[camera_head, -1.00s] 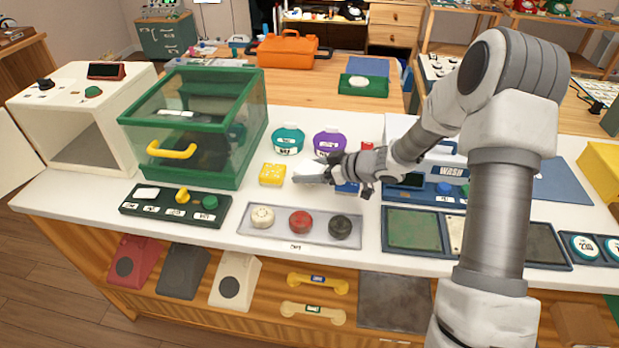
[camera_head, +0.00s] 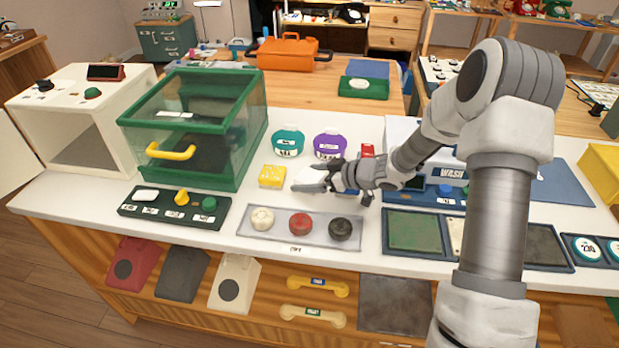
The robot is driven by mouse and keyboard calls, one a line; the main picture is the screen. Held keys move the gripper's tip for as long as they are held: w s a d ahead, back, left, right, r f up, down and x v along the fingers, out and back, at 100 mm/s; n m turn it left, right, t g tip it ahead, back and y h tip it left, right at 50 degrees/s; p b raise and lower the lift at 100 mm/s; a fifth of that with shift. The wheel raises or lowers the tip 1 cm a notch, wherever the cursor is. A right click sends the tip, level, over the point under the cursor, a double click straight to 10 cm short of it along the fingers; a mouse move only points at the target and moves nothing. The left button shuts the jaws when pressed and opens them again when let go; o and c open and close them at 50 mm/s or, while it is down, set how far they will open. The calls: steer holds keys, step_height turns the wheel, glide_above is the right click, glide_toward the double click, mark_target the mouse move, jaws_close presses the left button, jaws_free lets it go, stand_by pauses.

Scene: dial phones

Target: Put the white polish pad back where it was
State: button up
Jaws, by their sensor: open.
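A white pad (camera_head: 307,176) lies on the white counter between the yellow pad (camera_head: 272,176) and the blue pad (camera_head: 347,189), partly hidden by my gripper. My gripper (camera_head: 303,184) is open, low over the white pad, with its fingers pointing left. I cannot tell whether the fingers touch the pad. A red pad (camera_head: 368,150) stands behind my wrist.
A teal jar (camera_head: 288,142) and a purple jar (camera_head: 329,144) stand just behind. In front is a grey tray (camera_head: 270,234) with three round knobs. A green glass-sided box (camera_head: 150,128) stands left; the blue wash unit (camera_head: 425,195) stands right.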

steer(key=p+v, duration=0.2)
steer(key=v, duration=0.9)
steer(key=shift+s+d+r, duration=0.1)
steer(key=shift+s+d, duration=0.05)
steer(key=shift+d, duration=0.05)
steer(key=shift+d+r, duration=0.2)
steer(key=shift+r, duration=0.05)
steer(key=w+d+r+m+t+h, duration=0.1)
steer(key=d+r+m+t+h, duration=0.1)
steer(key=d+r+h, duration=0.4)
steer(key=w+d+r+m+t+h, duration=0.1)
steer(key=d+r+m+t+h, duration=0.15)
steer(key=r, duration=0.45)
steer(key=s+d+r+m+h, duration=0.1)
steer(key=s+r+m+h, duration=0.25)
steer(key=s+r, duration=0.2)
steer(key=s+a+m+g+y, duration=0.1)
steer(key=s+a+g, duration=0.1)
steer(key=s, duration=1)
steer(key=s+a+m+g, duration=0.2)
steer(key=s+a+g, duration=0.1)
steer(key=s, duration=0.9)
steer(key=shift+a+y, duration=0.4)
steer(key=shift+a, duration=0.5)
